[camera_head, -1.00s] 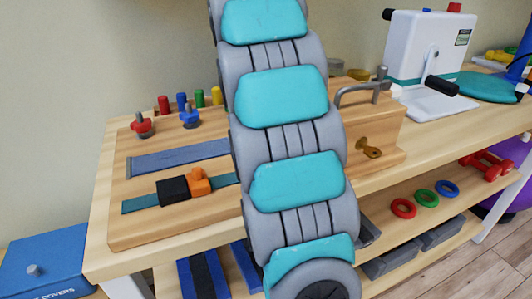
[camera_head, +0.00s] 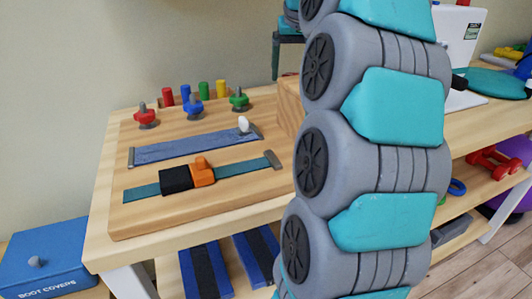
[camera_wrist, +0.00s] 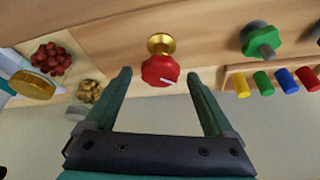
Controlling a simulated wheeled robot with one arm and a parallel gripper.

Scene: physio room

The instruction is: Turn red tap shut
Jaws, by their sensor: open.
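The red tap (camera_wrist: 161,72) shows in the wrist view as a round, lobed red handle with a pale line on its face, on a brass stem against a wooden surface. My gripper (camera_wrist: 158,77) is open, with its dark green fingers on either side of the handle's near end. A gap shows on both sides, and I cannot tell the depth between fingertips and handle. In the head view my arm hides the tap. A dark teal part at the top, by the arm, looks like my gripper.
A wooden board (camera_head: 235,199) carries a red star knob (camera_head: 146,117), a green star knob (camera_head: 239,99) and straps. The green knob also shows in the wrist view (camera_wrist: 262,43), near several coloured pegs. A dish of red pieces (camera_wrist: 50,57) lies left of the tap.

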